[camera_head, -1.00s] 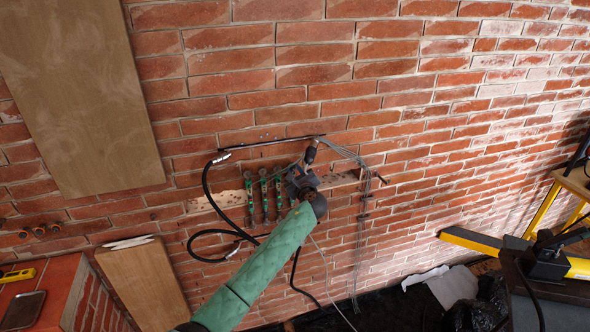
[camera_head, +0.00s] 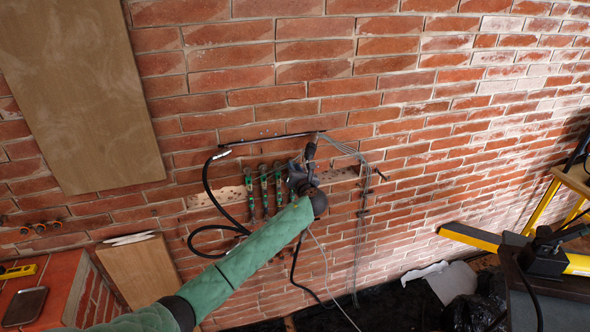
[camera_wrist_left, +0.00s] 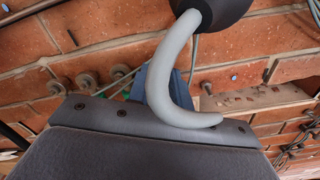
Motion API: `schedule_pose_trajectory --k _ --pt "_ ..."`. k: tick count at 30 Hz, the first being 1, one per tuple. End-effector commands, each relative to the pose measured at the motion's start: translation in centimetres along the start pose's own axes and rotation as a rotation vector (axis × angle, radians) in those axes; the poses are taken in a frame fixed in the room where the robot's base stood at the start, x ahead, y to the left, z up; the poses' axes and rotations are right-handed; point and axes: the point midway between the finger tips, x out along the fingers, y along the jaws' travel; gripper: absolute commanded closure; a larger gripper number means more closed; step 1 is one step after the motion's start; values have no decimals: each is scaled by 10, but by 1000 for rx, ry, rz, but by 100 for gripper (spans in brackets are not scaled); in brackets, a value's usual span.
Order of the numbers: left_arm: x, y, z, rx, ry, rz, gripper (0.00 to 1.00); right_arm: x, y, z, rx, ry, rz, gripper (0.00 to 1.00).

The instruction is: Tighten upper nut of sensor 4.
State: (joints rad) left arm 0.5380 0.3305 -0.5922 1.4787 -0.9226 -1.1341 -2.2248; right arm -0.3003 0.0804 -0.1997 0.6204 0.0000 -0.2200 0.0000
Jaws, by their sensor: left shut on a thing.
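In the left wrist view, a grey curved hook (camera_wrist_left: 172,85) and a blue part (camera_wrist_left: 160,82) stand before the wall, with several round nuts or bolt heads (camera_wrist_left: 87,82) to the left. Contact between tool and nut cannot be told. My right gripper is out of view.
A black hose (camera_head: 207,190) loops left of the sensors, and thin grey cables (camera_head: 358,230) hang to the right. A wooden board (camera_head: 85,95) stands at upper left. A yellow-and-black stand (camera_head: 470,237) is at lower right. The wall at upper right is clear.

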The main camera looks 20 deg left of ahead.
Motion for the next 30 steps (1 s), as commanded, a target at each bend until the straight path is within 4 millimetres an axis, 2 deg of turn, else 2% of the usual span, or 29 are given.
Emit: schedule_pose_trajectory --k 9,26,27,30 --pt "-1 -2 -3 136 1 -3 100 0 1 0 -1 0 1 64" --pt "-2 -2 -2 167 1 -3 100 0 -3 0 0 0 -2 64" --pt "-2 -2 -2 167 1 -3 77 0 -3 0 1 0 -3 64" --pt "-1 -2 -2 166 1 -3 58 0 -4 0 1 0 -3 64"
